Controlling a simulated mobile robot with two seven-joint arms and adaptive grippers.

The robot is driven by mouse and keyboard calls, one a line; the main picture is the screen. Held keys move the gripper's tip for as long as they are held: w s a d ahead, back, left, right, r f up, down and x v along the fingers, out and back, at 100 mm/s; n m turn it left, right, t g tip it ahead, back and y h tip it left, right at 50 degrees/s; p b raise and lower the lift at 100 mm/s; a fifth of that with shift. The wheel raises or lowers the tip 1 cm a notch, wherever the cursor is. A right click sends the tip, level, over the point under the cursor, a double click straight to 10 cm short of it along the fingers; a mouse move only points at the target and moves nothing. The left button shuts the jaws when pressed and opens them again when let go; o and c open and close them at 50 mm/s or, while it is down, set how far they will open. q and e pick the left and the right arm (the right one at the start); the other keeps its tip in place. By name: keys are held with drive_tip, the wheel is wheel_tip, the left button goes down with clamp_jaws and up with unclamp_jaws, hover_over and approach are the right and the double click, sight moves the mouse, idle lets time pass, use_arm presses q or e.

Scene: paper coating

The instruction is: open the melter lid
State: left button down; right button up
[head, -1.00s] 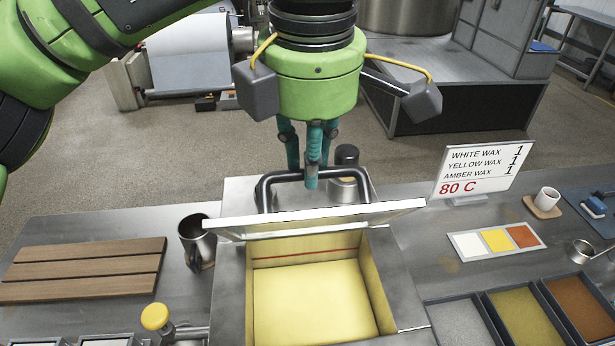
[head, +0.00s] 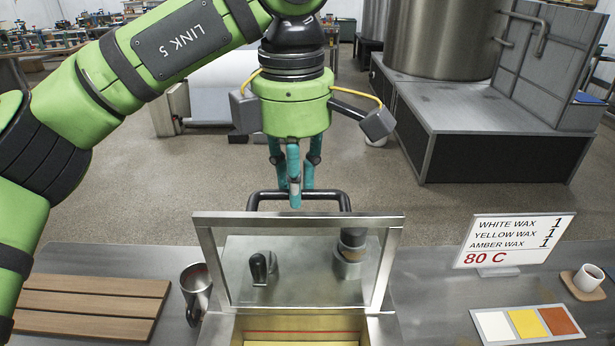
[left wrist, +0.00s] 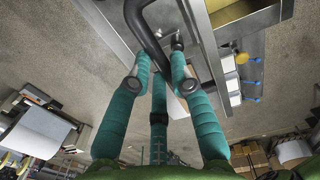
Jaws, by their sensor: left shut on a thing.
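The melter lid (head: 217,262) stands raised and steeply tilted at the back of the melter (head: 240,326), its frame facing me in the head view. A knob and a metal cup show within the lid's frame. Yellow wax shows in the melter opening at the bottom of the view. The lid's black handle (head: 335,193) runs along its top edge. My left gripper (head: 295,196), with teal fingers, points down and is shut on the handle. In the left wrist view the handle (left wrist: 150,38) passes between the fingers (left wrist: 163,80). My right gripper is not in view.
A metal jug (head: 196,290) and a slatted wooden board (head: 90,303) lie left of the melter. A wax sign (head: 514,241), a colour sample card (head: 526,323) and a cup on a coaster (head: 587,278) are at the right.

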use_arm(q)
drive_tip(key=shift+s+f, duration=0.1)
drive_tip(key=shift+f, duration=0.45)
drive_tip(key=c, duration=1.1)
unclamp_jaws()
wheel_tip(320, 180, up, 12)
drive_tip(key=shift+w, duration=0.35)
